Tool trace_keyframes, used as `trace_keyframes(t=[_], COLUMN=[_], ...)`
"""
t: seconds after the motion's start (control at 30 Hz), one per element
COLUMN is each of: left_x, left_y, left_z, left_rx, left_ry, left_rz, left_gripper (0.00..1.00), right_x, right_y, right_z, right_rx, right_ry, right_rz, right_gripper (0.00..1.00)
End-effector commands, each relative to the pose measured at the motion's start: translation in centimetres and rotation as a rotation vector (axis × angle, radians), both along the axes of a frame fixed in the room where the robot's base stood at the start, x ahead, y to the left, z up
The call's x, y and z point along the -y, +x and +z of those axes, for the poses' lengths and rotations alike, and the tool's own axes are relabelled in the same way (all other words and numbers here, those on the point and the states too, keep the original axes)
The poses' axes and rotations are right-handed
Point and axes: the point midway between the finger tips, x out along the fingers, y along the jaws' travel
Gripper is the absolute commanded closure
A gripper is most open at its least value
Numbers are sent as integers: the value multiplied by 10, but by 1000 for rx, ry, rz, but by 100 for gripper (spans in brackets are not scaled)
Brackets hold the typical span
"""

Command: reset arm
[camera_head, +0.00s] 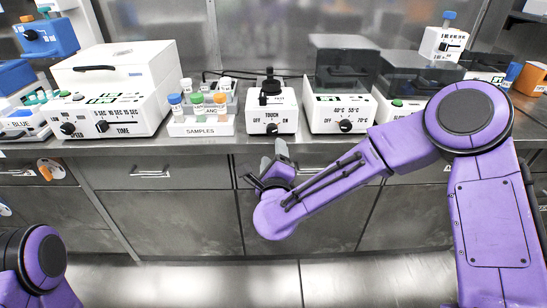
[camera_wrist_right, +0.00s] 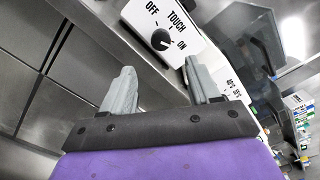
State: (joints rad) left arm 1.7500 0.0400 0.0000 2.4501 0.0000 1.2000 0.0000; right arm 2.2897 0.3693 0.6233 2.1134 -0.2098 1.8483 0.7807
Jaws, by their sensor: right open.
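My right arm is purple and reaches in from the right in the head view. Its gripper (camera_head: 281,150) is in front of the bench edge, just below the white vortex mixer (camera_head: 270,118) marked TOUCH, OFF and ON. In the right wrist view the two grey fingers of the right gripper (camera_wrist_right: 160,88) stand apart with nothing between them. The mixer's front with its black knob (camera_wrist_right: 160,39) lies beyond the fingertips. Of my left arm only a purple part shows at the lower left of the head view; its gripper is out of frame.
The steel bench (camera_head: 220,147) carries a white centrifuge (camera_head: 115,85) on the left, a SAMPLES rack (camera_head: 201,127) with capped tubes, and a white heat block (camera_head: 341,117) with a dark lid right of the mixer. Drawers and cabinets (camera_head: 170,220) lie below. The floor in front is clear.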

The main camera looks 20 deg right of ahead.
Motion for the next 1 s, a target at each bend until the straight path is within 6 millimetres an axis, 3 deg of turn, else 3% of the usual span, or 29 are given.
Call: trace_keyframes(t=[0.43, 0.53, 0.57, 0.67, 0.7, 0.8, 0.87, 0.9, 1.0], left_x=[0, 0, 0, 0, 0, 0, 0, 0, 0], left_y=[0, 0, 0, 0, 0, 0, 0, 0, 0], left_z=[0, 0, 0, 12, 18, 33, 43, 50, 65], left_rx=[0, 0, 0, 0, 0, 0, 0, 0, 0], left_ry=[0, 0, 0, 0, 0, 0, 0, 0, 0], left_rz=[0, 0, 0, 0, 0, 0, 0, 0, 0], left_gripper=[57, 57, 57, 57, 57, 57, 57, 57, 57], right_x=[-1, -10, -13, -10, -5, 18, 36, 49, 85], right_y=[-2, -2, -6, -37, -57, -116, -158, -188, -261], right_z=[0, -6, -18, -90, -121, -187, -219, -235, -260], right_rx=[-2, -65, -124, -389, -495, -744, -884, -975, -1180], right_ry=[-8, -148, -250, -622, -742, -989, -1107, -1171, -1286], right_rz=[0, 54, 95, 258, 329, 507, 618, 691, 850], right_gripper=[39, 39, 39, 39, 39, 39, 39, 39, 39])
